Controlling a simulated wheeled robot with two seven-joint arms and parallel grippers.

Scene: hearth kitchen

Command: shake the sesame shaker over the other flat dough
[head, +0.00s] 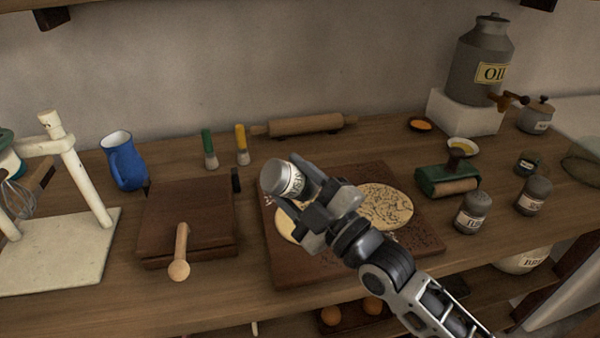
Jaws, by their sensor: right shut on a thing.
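My right gripper (309,206) is shut on the sesame shaker (285,179), a grey metal shaker with a pale label. The shaker is tilted, its top toward the upper left, above the left part of a dark brown board (283,268). Two flat doughs lie on the board. The right flat dough (385,206) is pale with dark specks on it. The left flat dough (286,227) is mostly hidden under the shaker and my gripper; its visible edge looks plain. My left gripper is not in view.
A wooden press (188,218) with a handle stands left of the board, a blue jug (126,163) behind it.

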